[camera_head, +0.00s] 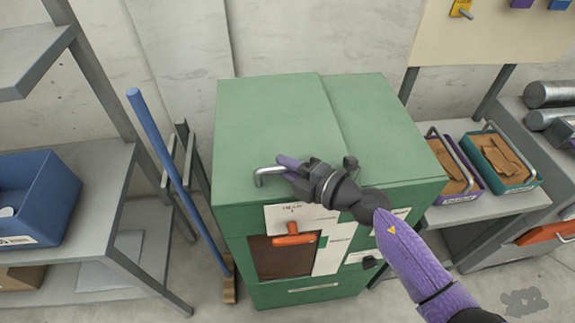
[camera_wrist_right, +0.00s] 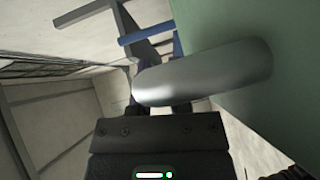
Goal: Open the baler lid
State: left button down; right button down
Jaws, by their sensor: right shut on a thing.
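The baler is a green box-shaped machine (camera_head: 231,225) in the middle of the head view. Its pale green lid (camera_head: 265,115) lies flat on top and looks closed. A silver bar handle (camera_head: 262,174) sits at the lid's front edge. My right gripper (camera_head: 283,168) reaches in from the lower right and is shut on this handle, hiding part of it. In the right wrist view the handle (camera_wrist_right: 205,75) crosses close in front of the gripper, beside the green surface. My left gripper is out of view.
An orange lever (camera_head: 292,239) sticks out from the baler's front. A blue-handled broom (camera_head: 165,150) leans left of the baler. A shelf with a blue bin (camera_head: 40,205) stands at left. Trays of brown pieces (camera_head: 500,158) sit on a bench at right.

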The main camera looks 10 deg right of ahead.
jog(key=w+r+m+g+p, duration=0.1)
jog(key=w+r+p, duration=0.4)
jog(key=r+p, duration=0.5)
jog(key=w+r+m+g+h+p, duration=0.1)
jog(key=w+r+p, duration=0.4)
jog(key=r+p, duration=0.6)
jog(key=shift+w+r+m+g+h+p, duration=0.15)
jog(key=shift+r+m+g+h+p, duration=0.25)
jog(key=shift+g+p, duration=0.55)
jog(key=shift+f, duration=0.15)
